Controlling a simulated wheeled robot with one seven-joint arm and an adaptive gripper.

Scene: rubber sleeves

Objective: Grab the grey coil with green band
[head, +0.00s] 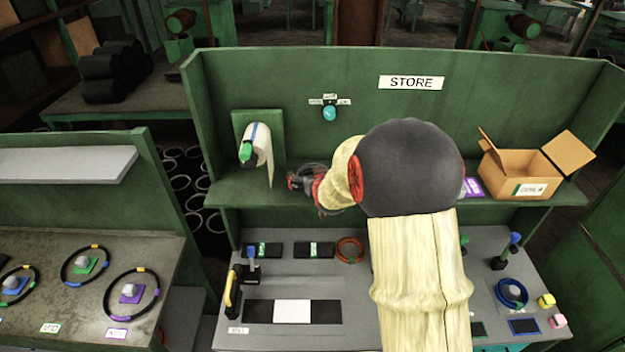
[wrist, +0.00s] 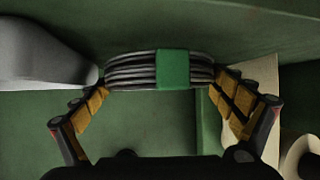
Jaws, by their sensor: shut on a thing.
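The grey coil with the green band (wrist: 135,72) is held between the fingers of my gripper (wrist: 160,76) in the wrist view. Its stacked grey strands run across the picture, and the green band (wrist: 173,70) faces the camera near the middle. The padded fingers press on its left and right ends. In the head view my gripper (head: 304,183) is at the shelf, right of the white roll. There the coil is small and dark against the gripper, and its band cannot be made out.
The white roll (head: 260,152) hangs close left of my gripper. An open cardboard box (head: 517,173) stands on the shelf's right. Below, the bench holds a red-orange coil (head: 349,250), a blue coil (head: 511,292) and a yellow handle (head: 232,289). My arm hides the bench's middle.

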